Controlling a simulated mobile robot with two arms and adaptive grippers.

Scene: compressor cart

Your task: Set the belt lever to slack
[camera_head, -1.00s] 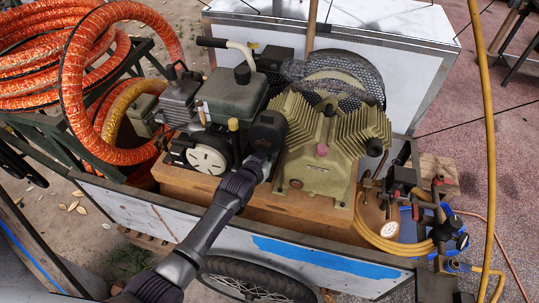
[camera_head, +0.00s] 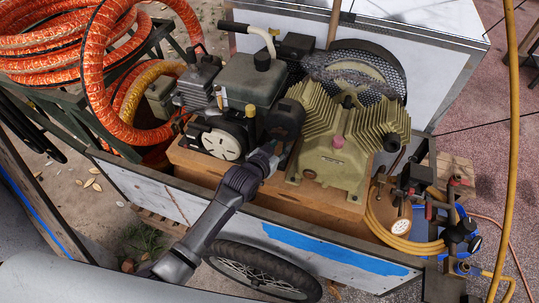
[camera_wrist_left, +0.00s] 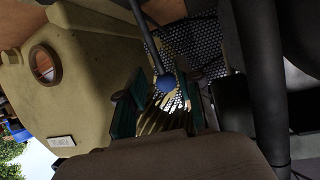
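A lever rod with a blue ball knob (camera_wrist_left: 166,83) hangs down from the top in the left wrist view, in front of a perforated belt guard (camera_wrist_left: 180,47). I take it for the belt lever; in the head view I cannot make it out. My left gripper (camera_wrist_left: 160,108) has its dark green fingers spread apart, one on each side of the knob in the picture. I cannot tell whether either finger touches it. In the head view my left gripper (camera_head: 272,156) is between the engine (camera_head: 247,82) and the ribbed compressor block (camera_head: 340,140). My right gripper is not in view.
The cart's low side wall (camera_head: 300,248) with blue paint runs below my left arm. The belt guard (camera_head: 358,75) stands behind the compressor. Gauge and valves (camera_head: 402,226) with yellow hose are at the right. An orange hose coil (camera_head: 60,40) is at the left.

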